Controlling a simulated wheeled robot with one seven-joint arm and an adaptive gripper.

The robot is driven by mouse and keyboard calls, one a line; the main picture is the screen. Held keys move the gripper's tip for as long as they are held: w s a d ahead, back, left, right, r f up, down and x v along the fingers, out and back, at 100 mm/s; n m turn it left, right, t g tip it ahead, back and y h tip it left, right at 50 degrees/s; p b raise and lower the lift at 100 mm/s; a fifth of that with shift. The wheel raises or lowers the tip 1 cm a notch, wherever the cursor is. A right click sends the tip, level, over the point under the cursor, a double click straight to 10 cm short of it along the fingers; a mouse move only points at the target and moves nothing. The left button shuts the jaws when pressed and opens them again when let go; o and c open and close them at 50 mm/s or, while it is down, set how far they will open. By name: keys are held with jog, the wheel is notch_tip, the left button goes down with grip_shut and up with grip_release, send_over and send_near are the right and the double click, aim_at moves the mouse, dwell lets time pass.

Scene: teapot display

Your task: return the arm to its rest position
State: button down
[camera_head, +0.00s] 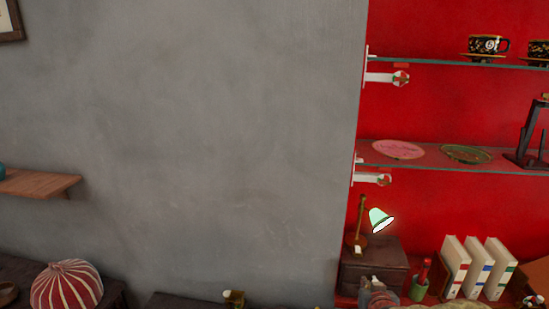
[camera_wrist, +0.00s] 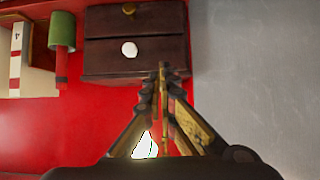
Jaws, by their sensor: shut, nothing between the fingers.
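My gripper (camera_wrist: 162,84) shows in the wrist view, its two dark and brass-coloured fingers coming together at the tips. It is shut and I see nothing held. Its tips overlap the edge of a dark wooden drawer chest (camera_wrist: 135,58) in the picture; I cannot tell the gap. A bright white shape (camera_wrist: 145,146) shows by the fingers, perhaps the lamp shade. The rest position itself is not marked in either view.
In the head view, a desk lamp (camera_head: 381,220) stands on the chest (camera_head: 374,268) at the right, beside a green cup (camera_head: 419,290) and white books (camera_head: 454,268). Glass shelves (camera_head: 440,165) hold plates and cups. A striped round object (camera_head: 66,287) is lower left. The grey wall's middle is bare.

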jog(key=s+a+g+y, duration=0.1)
jog(key=s+a+g, duration=0.2)
jog(key=s, duration=0.6)
jog(key=s+a+g, duration=0.3)
jog(key=s+g, duration=0.1)
jog(key=s, duration=0.5)
jog(key=s+a+r+n, duration=0.1)
jog(key=s+a+r, duration=0.1)
jog(key=s+r, duration=0.4)
jog(key=s+a+r+n+t+y, duration=0.1)
jog(key=s+a+r, duration=0.2)
jog(key=s+r, duration=0.4)
jog(key=shift+a+r, duration=0.35)
jog(key=shift+r, duration=0.15)
